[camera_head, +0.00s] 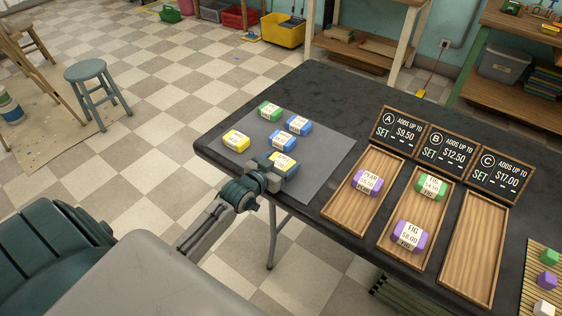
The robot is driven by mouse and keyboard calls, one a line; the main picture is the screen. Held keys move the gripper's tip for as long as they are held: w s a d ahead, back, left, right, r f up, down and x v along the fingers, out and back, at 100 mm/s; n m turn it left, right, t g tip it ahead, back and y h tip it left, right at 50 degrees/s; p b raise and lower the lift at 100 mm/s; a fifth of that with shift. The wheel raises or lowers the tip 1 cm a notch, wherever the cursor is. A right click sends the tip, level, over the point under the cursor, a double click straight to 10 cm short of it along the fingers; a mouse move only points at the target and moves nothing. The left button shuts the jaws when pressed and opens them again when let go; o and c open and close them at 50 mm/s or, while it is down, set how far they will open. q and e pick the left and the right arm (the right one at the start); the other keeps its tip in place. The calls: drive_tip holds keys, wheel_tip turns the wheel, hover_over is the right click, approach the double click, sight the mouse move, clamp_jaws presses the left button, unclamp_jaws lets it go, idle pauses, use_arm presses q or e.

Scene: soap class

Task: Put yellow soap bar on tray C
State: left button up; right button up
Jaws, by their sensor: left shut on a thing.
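A yellow soap bar (286,166) with a pale label is at the near edge of the grey mat. My left gripper (271,164) is shut on it from the left side; the fingers partly hide it. I cannot tell whether the bar touches the mat. A second yellow bar (236,140) lies at the mat's left, apart from the gripper. Tray C (468,252), the rightmost wooden tray, is empty, with its chalkboard sign (500,172) behind it reading $17.00. My right gripper is not in view.
The grey mat (325,155) also bears a green bar (269,111) and two blue bars (298,125). Tray A (349,214) holds a purple bar; tray B (423,213) holds a green and a purple bar. A slatted mat with coloured blocks (548,280) is at the right edge.

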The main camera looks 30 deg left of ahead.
use_arm(q)
drive_tip(key=shift+f, duration=0.1)
drive_tip(key=o, duration=1)
